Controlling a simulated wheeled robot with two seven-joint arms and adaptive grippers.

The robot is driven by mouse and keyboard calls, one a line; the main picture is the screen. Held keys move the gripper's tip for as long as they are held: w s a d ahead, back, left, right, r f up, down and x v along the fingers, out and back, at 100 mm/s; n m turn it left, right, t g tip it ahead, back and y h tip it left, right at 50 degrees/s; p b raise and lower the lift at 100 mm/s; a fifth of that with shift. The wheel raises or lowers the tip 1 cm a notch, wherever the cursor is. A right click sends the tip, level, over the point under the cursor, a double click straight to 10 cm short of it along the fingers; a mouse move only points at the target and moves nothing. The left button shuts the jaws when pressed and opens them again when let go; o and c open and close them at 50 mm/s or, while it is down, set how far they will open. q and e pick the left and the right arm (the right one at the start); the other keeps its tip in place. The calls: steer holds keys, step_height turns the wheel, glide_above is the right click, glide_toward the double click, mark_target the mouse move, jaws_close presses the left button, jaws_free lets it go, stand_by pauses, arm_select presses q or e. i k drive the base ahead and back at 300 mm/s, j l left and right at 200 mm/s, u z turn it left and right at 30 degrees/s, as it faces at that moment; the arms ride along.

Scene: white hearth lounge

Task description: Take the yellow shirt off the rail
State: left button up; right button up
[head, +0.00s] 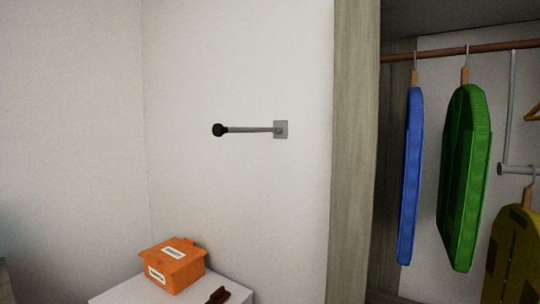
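The yellow shirt (515,262) hangs at the far right in the head view, cut off by the right and bottom edges. Its hanger (529,192) has a wooden neck and a hook over a lower grey rail (518,170). This lower rail hangs from a grey vertical bar (510,108) beneath a higher brown rail (462,51). Neither of my grippers is in view.
A blue garment (411,175) and a green garment (464,178) hang from the brown rail, left of the yellow shirt. A wooden closet side panel (352,150) stands left of them. A wall peg (250,129) sticks out. An orange box (174,265) rests on a white surface (130,290).

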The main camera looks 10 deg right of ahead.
mark_target(512, 276)
steer(key=k+l+z, duration=0.1)
steer(key=z, duration=1.85)
